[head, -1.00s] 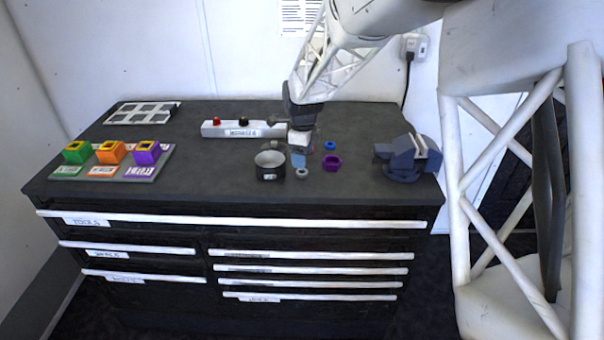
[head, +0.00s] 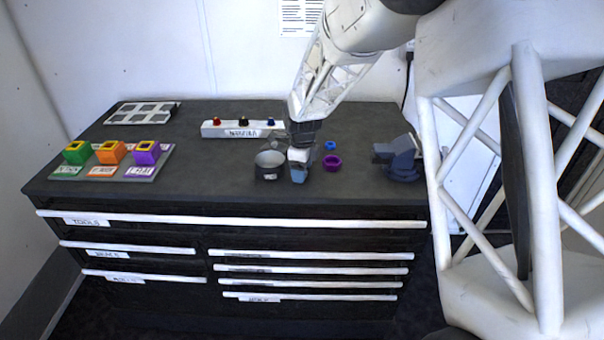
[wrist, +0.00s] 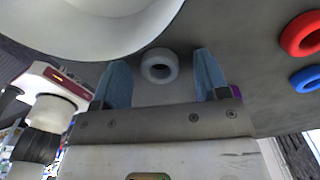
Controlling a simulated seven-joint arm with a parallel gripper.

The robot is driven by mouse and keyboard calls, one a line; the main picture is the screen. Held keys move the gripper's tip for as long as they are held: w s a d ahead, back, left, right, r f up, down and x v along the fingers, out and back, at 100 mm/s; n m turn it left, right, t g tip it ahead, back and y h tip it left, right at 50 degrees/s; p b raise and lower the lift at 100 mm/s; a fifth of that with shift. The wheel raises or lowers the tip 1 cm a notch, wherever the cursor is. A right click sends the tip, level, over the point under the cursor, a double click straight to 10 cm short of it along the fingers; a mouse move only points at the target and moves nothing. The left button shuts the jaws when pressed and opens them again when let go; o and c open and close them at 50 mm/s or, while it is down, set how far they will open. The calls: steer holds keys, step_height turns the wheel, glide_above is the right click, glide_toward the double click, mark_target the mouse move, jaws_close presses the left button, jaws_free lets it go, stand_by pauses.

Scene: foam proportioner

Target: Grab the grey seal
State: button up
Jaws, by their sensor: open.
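The grey seal (wrist: 160,66) is a small thick ring lying on the dark bench top. In the wrist view it sits between the tips of my two blue fingers, with a gap on both sides. My gripper (wrist: 163,82) is open and points down at the bench. In the head view my gripper (head: 299,174) stands just right of the round pot and covers the seal, which is hidden there.
A grey-white pot (head: 270,164) stands close on the left. A purple ring (head: 332,163) and a blue ring (head: 330,146) lie to the right. A red ring (wrist: 301,34) shows in the wrist view. A vise (head: 400,158) stands farther right.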

steer(key=c, duration=1)
steer(key=shift+r, duration=0.15)
steer(key=shift+r, duration=1.4)
steer(key=shift+s+r, duration=0.2)
steer(key=shift+r, duration=0.1)
steer(key=s+d+r, duration=0.1)
steer(key=s+d, duration=0.3)
steer(key=s, duration=1.1)
steer(key=shift+r, duration=0.15)
steer(key=shift+d, duration=0.1)
